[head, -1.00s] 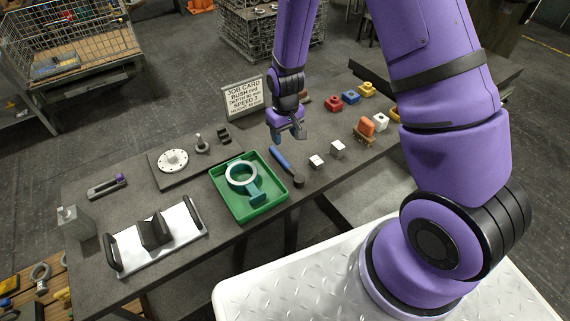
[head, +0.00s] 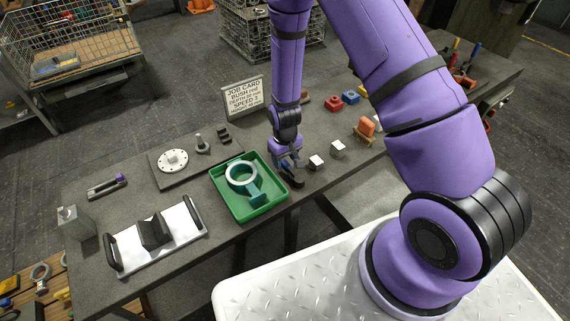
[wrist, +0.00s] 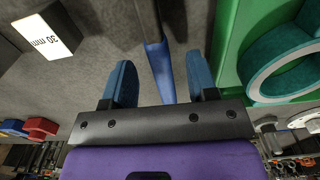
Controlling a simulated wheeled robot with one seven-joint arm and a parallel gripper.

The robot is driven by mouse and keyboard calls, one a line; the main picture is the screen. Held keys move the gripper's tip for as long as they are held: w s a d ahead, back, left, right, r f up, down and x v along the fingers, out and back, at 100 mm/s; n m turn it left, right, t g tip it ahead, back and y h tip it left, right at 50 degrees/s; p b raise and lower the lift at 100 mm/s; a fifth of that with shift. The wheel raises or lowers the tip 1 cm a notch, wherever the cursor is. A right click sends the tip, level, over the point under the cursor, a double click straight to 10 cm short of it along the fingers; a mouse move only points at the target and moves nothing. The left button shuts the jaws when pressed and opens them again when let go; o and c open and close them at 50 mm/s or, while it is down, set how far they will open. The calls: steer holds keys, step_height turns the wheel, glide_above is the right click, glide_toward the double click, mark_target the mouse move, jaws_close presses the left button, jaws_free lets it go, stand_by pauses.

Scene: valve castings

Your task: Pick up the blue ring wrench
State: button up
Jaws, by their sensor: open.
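The blue ring wrench lies on the dark bench just right of the green tray. In the head view its dark end (head: 297,183) shows, while my gripper hides most of the blue handle. In the wrist view the blue handle (wrist: 161,68) runs lengthwise between the two blue fingers. My gripper (head: 286,162) points down over the handle. It is open in the wrist view (wrist: 161,78), with a gap on each side of the handle. I cannot tell how far above the bench the fingertips are.
The green tray (head: 275,208) with a teal ring casting (head: 253,193) stands close left of the wrench. A job card sign (head: 243,97) stands behind.

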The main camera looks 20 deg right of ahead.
steer(key=shift+f, duration=1.1)
jaws_close()
steer(key=shift+r, duration=0.15)
